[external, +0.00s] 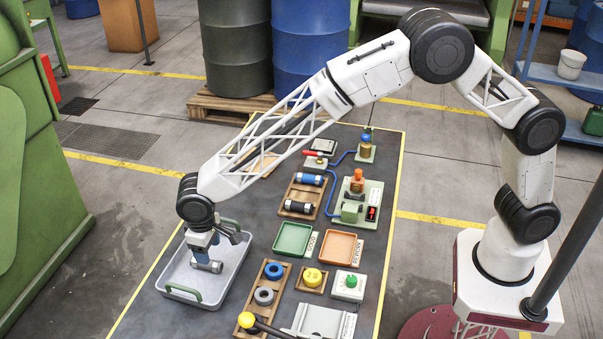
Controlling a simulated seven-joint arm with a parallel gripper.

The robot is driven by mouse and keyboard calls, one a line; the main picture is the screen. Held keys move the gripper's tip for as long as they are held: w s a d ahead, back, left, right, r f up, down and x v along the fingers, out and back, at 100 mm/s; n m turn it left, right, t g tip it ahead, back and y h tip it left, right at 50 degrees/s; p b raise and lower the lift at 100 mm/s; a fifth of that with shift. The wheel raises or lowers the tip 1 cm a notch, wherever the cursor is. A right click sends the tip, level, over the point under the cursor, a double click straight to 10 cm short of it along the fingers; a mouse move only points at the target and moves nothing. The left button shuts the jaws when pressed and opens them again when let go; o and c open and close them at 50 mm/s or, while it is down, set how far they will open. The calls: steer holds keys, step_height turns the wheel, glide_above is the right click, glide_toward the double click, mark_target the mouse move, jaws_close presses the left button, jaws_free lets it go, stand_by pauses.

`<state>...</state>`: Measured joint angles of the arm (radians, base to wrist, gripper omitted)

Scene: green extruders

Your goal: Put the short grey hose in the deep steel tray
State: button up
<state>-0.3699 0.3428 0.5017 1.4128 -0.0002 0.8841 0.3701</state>
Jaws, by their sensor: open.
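The deep steel tray (183,275) stands at the left of the dark work table. It is a grey tray with raised walls and a green handle at each end. The short grey hose (208,266) is a small grey cylinder and appears to lie inside the tray, near its middle. My gripper (207,255) reaches down into the tray, directly above the hose. Its jaws are open; whether a finger touches the hose cannot be told from this view. Part of the tray's far side is hidden behind my wrist.
Bare table lies left-front.

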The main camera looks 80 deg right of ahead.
step_height(320, 180, up, 6)
steer(key=shift+r, duration=0.2)
stand_by(0.6)
stand_by(0.3)
steer(key=s+d+r+t, duration=0.1)
steer(key=s+d+r, duration=1.9)
steer(key=s+d, duration=0.6)
steer(key=s, duration=0.8)
steer(key=s+d+f+t, duration=0.1)
steer(key=s+d, duration=0.3)
steer(key=s, duration=0.6)
steer(key=s+d+f, duration=0.1)
steer(key=s+d, duration=0.2)
steer(key=s, duration=0.8)
steer(key=shift+s+d+t, duration=0.2)
steer(key=shift+s+t, duration=0.1)
